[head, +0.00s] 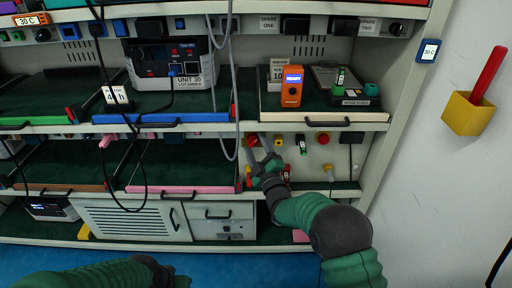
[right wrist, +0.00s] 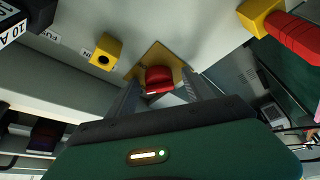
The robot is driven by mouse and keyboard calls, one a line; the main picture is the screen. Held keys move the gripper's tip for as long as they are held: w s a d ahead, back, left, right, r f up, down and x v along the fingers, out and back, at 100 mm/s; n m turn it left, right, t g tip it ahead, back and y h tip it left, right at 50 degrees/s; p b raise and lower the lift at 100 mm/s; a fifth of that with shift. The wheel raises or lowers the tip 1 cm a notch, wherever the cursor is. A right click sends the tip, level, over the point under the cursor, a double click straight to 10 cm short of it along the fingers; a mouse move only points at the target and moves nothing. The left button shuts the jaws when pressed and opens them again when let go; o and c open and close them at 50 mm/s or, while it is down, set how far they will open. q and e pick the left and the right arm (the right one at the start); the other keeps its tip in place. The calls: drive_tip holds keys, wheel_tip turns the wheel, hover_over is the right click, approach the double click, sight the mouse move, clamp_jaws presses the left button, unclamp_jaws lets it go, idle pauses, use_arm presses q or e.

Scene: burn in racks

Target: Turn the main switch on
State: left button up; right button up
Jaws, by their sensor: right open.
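The main switch is a red knob on a yellow plate (head: 250,141), on the pale panel under the right-hand shelf. In the right wrist view the red knob (right wrist: 159,79) shows ahead, between my two fingers. My right gripper (head: 262,151) is open at the panel, its fingertips close to the switch; in the right wrist view the fingers (right wrist: 163,97) lie on either side of the knob. I cannot tell whether they touch it. My left arm's dark end (head: 163,272) is low in the head view, and its fingers cannot be made out.
Right of the switch are a red button (head: 323,138) and a green-and-white part (head: 301,144). An orange meter (head: 291,87) stands on the shelf above. A grey cable (head: 233,95) hangs just left of my right gripper. A yellow holder (head: 468,112) with a red stick is on the right wall.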

drive_tip(key=shift+c, duration=0.4)
clamp_jaws()
drive_tip(key=shift+f, duration=0.1)
drive_tip(key=shift+a+f+m+t+h+b, duration=0.15)
drive_tip(key=shift+m+t+h+b, duration=0.15)
drive_tip(key=shift+m+b, duration=0.5)
drive_tip(key=shift+f+m+t+h+b, duration=0.15)
drive_tip(key=shift+m+t+h+b, duration=0.25)
drive_tip(key=shift+m, duration=0.6)
drive_tip(key=shift+a+m+t+h+b, duration=0.1)
drive_tip(key=shift+m+t+h+b, duration=0.35)
drive_tip(key=shift+m, duration=0.9)
drive_tip(key=shift+a+m+t+h+b, duration=0.15)
drive_tip(key=shift+m+h+b, duration=0.5)
drive_tip(key=shift+m, duration=0.7)
drive_tip(key=shift+d, duration=0.1)
